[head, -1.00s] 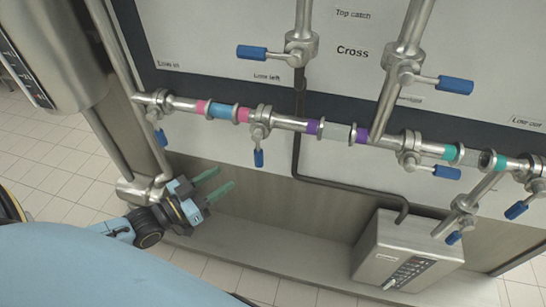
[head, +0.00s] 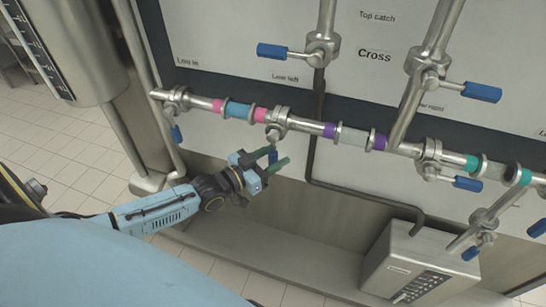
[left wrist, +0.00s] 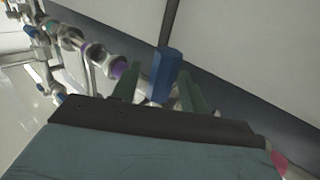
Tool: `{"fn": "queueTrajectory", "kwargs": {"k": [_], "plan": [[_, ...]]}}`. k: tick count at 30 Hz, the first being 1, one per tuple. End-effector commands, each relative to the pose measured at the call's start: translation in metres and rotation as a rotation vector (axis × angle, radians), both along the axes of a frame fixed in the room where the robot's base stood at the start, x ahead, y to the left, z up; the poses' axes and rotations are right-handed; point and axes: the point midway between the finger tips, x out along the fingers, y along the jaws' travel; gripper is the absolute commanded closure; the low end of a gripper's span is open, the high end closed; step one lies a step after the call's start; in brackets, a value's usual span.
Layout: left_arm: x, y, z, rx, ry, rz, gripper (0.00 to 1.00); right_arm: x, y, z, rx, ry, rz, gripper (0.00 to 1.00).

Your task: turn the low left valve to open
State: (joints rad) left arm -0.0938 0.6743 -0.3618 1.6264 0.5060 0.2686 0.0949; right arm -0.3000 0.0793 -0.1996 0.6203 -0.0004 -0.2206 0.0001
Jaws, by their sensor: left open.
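The low left valve (head: 276,119) sits on the horizontal pipe under the "Low left" label. Its blue handle (head: 273,156) hangs straight down, across the pipe. My left gripper (head: 274,160) is open, with its green fingers at the handle. In the left wrist view the blue handle (left wrist: 166,73) shows between the two spread fingers of the gripper (left wrist: 160,88), with gaps visible on both sides. The handle's far end is partly hidden by the fingers in the head view. My right gripper is not in view.
Another valve with a blue handle (head: 285,52) sits above, near the label. A valve at the left end (head: 176,99) and the low right valve (head: 430,153) share the pipe. A grey control box (head: 410,264) stands at lower right. A dark bent tube (head: 310,165) runs nearby.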

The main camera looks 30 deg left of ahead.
Motion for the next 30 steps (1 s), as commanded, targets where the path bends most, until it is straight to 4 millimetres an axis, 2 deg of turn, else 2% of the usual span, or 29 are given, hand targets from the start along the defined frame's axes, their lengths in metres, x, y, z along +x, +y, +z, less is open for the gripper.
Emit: {"fn": "queueTrajectory", "kwargs": {"k": [7,17,30], "plan": [[0.0006,0.0000,0.0000,0.000,0.000,0.000,0.56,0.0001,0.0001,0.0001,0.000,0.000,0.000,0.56],[0.0004,0.0001,-0.0001,0.000,0.000,0.000,0.99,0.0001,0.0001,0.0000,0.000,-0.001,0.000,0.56],[0.0010,-0.0029,-0.0011,-0.038,-0.008,0.001,1.00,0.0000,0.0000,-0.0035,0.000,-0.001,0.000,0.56]]}}
